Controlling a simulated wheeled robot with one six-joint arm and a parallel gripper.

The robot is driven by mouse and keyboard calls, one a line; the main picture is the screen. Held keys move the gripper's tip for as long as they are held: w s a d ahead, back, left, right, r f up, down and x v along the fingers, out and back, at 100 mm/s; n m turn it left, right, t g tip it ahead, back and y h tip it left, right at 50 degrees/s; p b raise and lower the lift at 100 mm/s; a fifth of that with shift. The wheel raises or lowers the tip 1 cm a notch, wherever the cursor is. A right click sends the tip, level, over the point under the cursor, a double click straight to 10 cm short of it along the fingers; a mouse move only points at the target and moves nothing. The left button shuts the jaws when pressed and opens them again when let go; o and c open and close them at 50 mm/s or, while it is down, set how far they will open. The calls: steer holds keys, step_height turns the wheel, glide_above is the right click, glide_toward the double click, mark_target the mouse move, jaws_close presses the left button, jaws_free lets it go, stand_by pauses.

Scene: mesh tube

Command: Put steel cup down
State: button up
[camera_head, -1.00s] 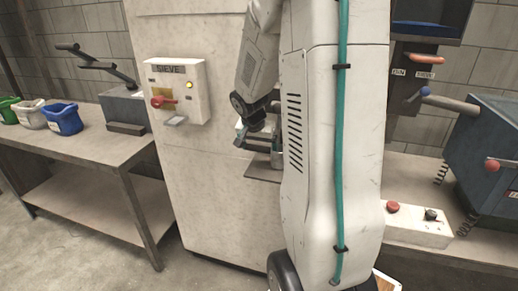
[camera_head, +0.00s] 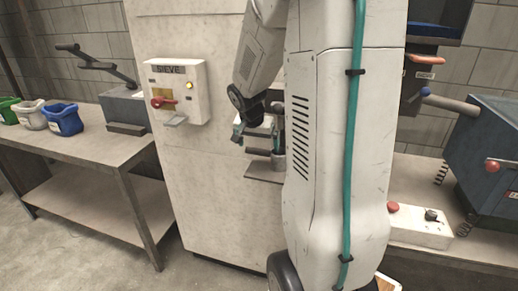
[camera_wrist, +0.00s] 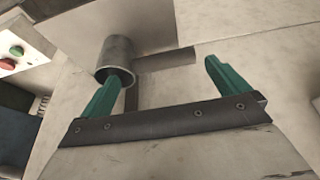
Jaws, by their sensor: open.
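The grey steel cup (camera_head: 278,161) stands on the small shelf (camera_head: 262,172) on the front of the sieve cabinet, partly hidden by my arm. In the wrist view the cup (camera_wrist: 119,56) shows beyond the left green finger, its rim close to that fingertip. I cannot tell whether they touch. My gripper (camera_wrist: 162,70) is open, with nothing between its two green fingers. In the head view my gripper (camera_head: 240,134) is to the left of the cup and a little above the shelf.
A bench (camera_head: 90,148) with several small buckets stands at the left. A red-and-black button box (camera_head: 418,226) lies on the right bench, beside a dark blue machine (camera_head: 485,150).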

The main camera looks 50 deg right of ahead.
steer(key=s+a+r+n+y, duration=0.1)
steer(key=s+a+r+n, duration=0.2)
steer(key=s+a, duration=0.3)
steer(key=s+a+r+n+y, duration=0.2)
steer(key=s+a+r+n, duration=0.2)
steer(key=a, duration=1)
steer(key=s+a+r+n+y, duration=0.1)
steer(key=s+a+r+n, duration=0.2)
steer(key=s+a+n, duration=0.3)
steer(key=s+a, duration=0.3)
steer(key=a, duration=0.1)
steer(key=shift+a+r+n, duration=0.3)
steer(key=shift+a, duration=0.05)
